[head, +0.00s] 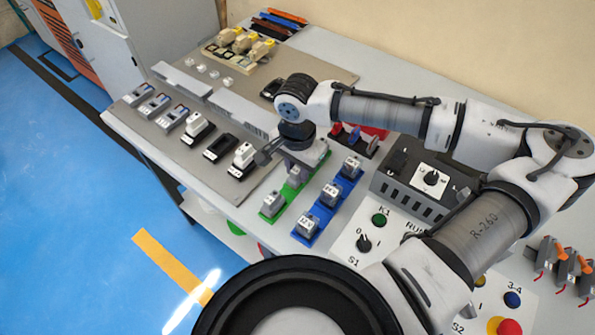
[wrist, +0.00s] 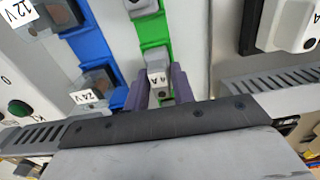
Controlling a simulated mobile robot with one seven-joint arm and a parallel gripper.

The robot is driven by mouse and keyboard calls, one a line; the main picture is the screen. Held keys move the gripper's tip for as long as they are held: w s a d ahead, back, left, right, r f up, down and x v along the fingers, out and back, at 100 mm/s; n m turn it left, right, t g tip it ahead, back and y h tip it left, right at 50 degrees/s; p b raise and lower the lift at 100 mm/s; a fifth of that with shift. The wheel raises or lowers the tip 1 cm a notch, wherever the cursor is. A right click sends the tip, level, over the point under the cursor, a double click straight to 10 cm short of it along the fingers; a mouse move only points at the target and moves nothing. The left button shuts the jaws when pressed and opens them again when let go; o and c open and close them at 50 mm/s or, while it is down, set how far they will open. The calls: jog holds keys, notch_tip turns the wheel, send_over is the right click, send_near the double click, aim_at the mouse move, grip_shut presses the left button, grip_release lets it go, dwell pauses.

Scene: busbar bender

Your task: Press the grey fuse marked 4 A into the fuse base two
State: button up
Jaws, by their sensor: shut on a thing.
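The grey fuse marked 4 A (wrist: 158,80) is between the two dark fingers of my gripper (wrist: 161,90), which is shut on it. In the head view, the fuse (head: 295,176) is at the green strip (head: 283,190), below my wrist; I cannot tell whether it still touches the strip. An empty black fuse base (head: 220,146) sits on the grey panel to the left, between two bases bearing white fuses (head: 197,124) (head: 244,154). I cannot read the base numbers. My gripper is right of these bases and apart from them.
Another grey block (head: 272,202) sits on the green strip's near end. A blue strip (head: 318,211) beside it bears blocks, two marked 24V and 12V in the wrist view. Breakers (head: 155,105) line the panel's left. A control box (head: 425,180) stands right.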

aim_at(297, 168)
jog(key=shift+r, duration=0.1)
notch_tip(297, 168, up, 20)
jog(key=b, duration=0.1)
jog(key=shift+b, duration=0.3)
dwell(0.8)
